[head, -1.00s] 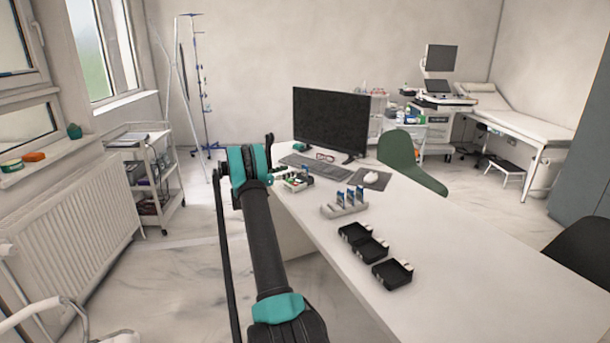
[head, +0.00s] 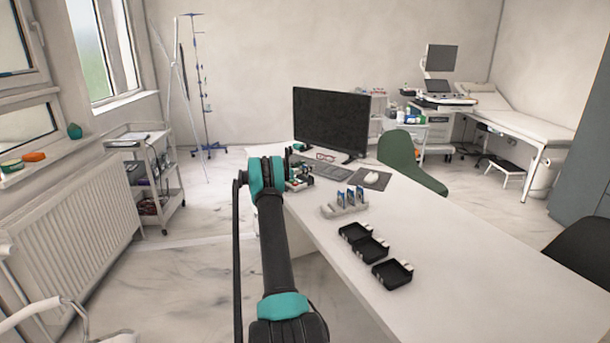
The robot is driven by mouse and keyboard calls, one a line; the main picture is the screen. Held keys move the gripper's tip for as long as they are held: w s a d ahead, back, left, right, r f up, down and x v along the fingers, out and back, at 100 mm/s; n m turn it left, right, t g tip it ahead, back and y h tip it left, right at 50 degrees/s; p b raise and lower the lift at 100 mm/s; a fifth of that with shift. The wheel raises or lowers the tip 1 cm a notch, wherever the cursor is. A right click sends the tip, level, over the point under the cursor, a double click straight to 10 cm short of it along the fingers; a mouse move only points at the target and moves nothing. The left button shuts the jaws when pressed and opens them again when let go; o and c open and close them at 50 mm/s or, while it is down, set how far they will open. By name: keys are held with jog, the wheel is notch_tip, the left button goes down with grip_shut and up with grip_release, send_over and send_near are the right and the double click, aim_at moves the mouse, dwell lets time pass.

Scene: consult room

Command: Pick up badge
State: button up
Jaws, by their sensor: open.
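Several small blue-and-white upright pieces, which look like badges (head: 350,196), stand in a pale grey holder (head: 346,211) on the desk. My gripper (head: 303,173) is at the left edge of the desk, over a small light tray (head: 299,186) holding small items. The gripper is open, and my own arm partly covers it. It is apart from the grey holder, up and left of it in the picture. Whether a badge also lies in the tray under the gripper is too small and too covered to tell.
Three black open boxes (head: 370,249) lie in a row on the white desk (head: 470,260). A monitor (head: 330,120), keyboard (head: 328,170), glasses (head: 325,157) and mouse (head: 371,178) are at the back. The right part of the desk is clear. A green chair (head: 410,160) stands behind.

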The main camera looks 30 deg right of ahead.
jog(key=c, duration=0.6)
jog(key=shift+c, duration=0.2)
